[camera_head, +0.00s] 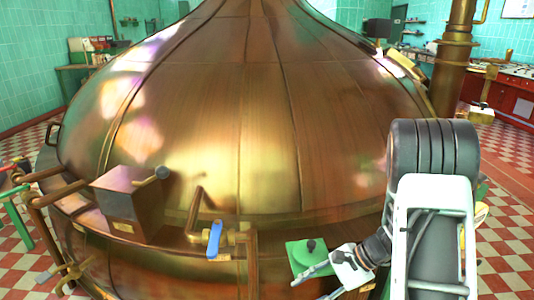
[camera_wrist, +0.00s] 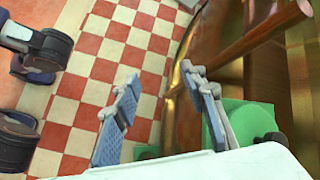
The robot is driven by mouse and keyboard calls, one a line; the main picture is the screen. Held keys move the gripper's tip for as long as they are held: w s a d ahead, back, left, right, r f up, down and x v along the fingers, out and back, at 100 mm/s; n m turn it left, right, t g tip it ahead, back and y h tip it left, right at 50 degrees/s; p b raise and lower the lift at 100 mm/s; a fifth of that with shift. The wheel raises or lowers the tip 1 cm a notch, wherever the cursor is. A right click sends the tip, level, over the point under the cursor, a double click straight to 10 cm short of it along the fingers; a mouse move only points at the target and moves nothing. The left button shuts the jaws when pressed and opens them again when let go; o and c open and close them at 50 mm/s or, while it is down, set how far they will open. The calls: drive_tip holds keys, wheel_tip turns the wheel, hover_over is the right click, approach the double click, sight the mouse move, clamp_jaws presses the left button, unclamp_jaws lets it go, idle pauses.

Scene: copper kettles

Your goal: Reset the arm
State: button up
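My gripper (camera_head: 313,287) is at the lower right of the head view, low beside the front of the large copper kettle (camera_head: 225,110). In the wrist view my gripper (camera_wrist: 160,76) has its two fingers spread apart, with only checkered floor and a strip of the kettle's edge between them. It is open and empty. A green block with a dark knob (camera_head: 306,247) is just above and left of the gripper in the head view. It also shows in the wrist view (camera_wrist: 240,118), partly behind the right finger. I cannot tell if they touch.
A copper pipe with a blue-handled valve (camera_head: 215,238) and a dark metal box with a lever (camera_head: 133,197) are on the kettle's front. A copper pipe (camera_wrist: 255,38) crosses near the fingers. Red-and-white floor (camera_head: 508,235) is open at right.

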drive_tip(key=w+d+r+n+t+h+p, duration=0.1)
drive_tip(key=w+d+r+n+t+h, duration=0.15)
drive_tip(key=w+r+n, duration=0.4)
drive_tip(key=w+d+r+n+t+h, duration=0.1)
drive_tip(key=w+d+r+h, duration=0.2)
drive_tip(key=r, duration=0.6)
drive_tip(key=w+d+r+n+t+h+p, duration=0.1)
drive_tip(key=w+r+n+t+h, duration=0.1)
drive_tip(key=w+r+n+h, duration=0.45)
drive_tip(key=w+a+r+n+t+y, duration=0.15)
drive_tip(key=r+t, duration=0.25)
drive_tip(key=r, duration=1.1)
drive_tip(key=w+a+r+n+t+y, duration=0.1)
drive_tip(key=w+a+r+n+t, duration=0.2)
drive_tip(key=r, duration=1.3)
drive_tip(key=s+d+f+m+g+b, duration=0.1)
drive_tip(key=s+f+m+g+b, duration=0.15)
drive_tip(key=s+f, duration=1.4)
drive_tip(key=s+d+f+m+g+b, duration=0.15)
drive_tip(key=s+f+m+g, duration=0.25)
drive_tip(key=s+f, duration=1.2)
drive_tip(key=s+r+p, duration=0.2)
drive_tip(key=r+p, duration=1.3)
drive_tip(key=r, duration=0.2)
drive_tip(key=s+a+r+p, duration=0.1)
drive_tip(key=s+r+p, duration=0.1)
drive_tip(key=r+p, duration=1.4)
drive_tip(key=shift+s+a+r+m+g+y, duration=0.2)
drive_tip(key=shift+r+m+g+y, duration=0.1)
drive_tip(key=shift+r+g+y, duration=0.1)
